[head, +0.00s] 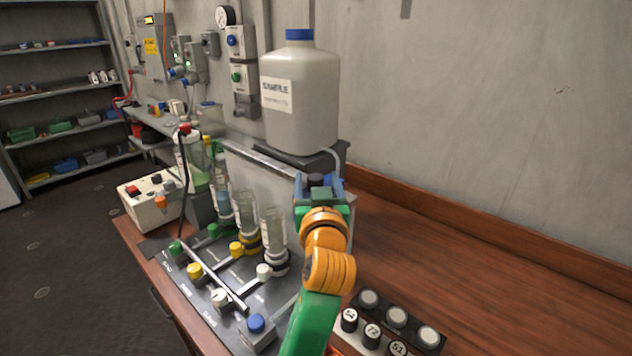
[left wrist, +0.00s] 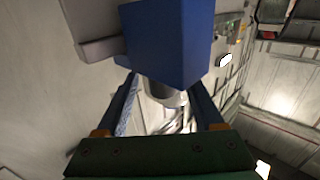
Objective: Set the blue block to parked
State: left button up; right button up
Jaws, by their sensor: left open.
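A blue block (left wrist: 165,45) fills the upper middle of the left wrist view, just ahead of and between my left gripper's fingers. A grey part shows beside it. My left gripper (head: 318,182) is open, in front of the panel's right end and below the big jug in the head view. The same gripper (left wrist: 163,108) shows its two dark blue fingers apart in the left wrist view. In the head view I cannot tell block from fingers, as the gripper hides that spot. I see no readable parked mark. My right gripper is not in view.
A large jug (head: 300,98) with a blue cap stands on a dark shelf above the gripper. Clear cylinders (head: 272,228) and coloured knobs stand left of my arm. A blue knob (head: 256,324) and several labelled black knobs are nearer. The wooden bench (head: 450,250) is clear at right.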

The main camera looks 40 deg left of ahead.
pick_arm(q)
jog(key=shift+d, duration=0.1)
jog(key=b+v, duration=0.2)
jog(key=v, duration=0.5)
